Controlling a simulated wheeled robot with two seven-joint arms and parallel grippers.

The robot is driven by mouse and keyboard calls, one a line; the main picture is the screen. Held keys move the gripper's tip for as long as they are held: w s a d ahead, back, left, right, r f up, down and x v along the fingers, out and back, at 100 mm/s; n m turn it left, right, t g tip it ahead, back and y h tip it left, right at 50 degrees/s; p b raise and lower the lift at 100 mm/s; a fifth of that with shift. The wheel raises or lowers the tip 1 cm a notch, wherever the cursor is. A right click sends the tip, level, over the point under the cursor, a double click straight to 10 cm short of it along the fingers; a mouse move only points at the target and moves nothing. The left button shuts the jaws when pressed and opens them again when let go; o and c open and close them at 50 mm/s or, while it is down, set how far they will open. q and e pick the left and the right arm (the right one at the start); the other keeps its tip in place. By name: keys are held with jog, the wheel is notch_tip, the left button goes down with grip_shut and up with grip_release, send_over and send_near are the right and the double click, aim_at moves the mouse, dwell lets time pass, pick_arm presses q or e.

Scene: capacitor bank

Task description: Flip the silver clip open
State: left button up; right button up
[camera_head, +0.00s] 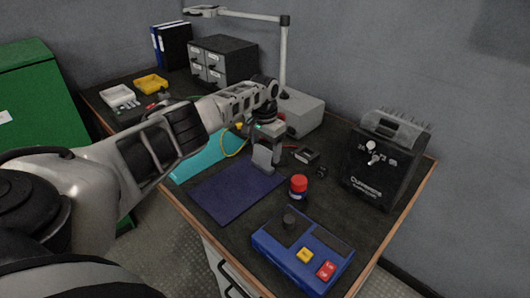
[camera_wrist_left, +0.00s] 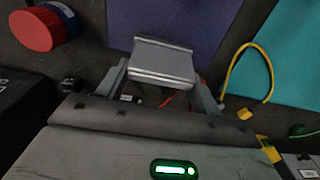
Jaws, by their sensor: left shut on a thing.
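My left gripper (camera_head: 264,158) reaches over from the left and is pointed down above the dark blue mat's back right edge. The left wrist view shows its fingers (camera_wrist_left: 164,80) closed in around a small grey piece with bright metal bands (camera_wrist_left: 163,62), which I take to be the silver clip. The fingers and arm hide much of it in the head view, so its hinge and how far it is open cannot be made out. My right gripper is in neither view.
The dark blue mat (camera_head: 235,193) and teal mat (camera_head: 208,160) lie on the bench. A red-capped jar (camera_head: 299,187), a blue box with buttons (camera_head: 303,252) and a black instrument (camera_head: 381,167) stand to the right. A yellow lead (camera_wrist_left: 262,55) curves near the gripper.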

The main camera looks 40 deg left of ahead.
aim_at(265, 148)
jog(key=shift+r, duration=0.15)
pick_arm(q)
jog(key=o, duration=1)
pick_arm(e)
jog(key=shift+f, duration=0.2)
pick_arm(q)
jog(key=r, duration=0.5)
jog(key=r+p, duration=0.1)
jog(key=r, duration=1)
jog(key=shift+s, duration=0.3)
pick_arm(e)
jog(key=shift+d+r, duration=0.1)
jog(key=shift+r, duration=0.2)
pick_arm(q)
jog(key=shift+f, duration=0.1)
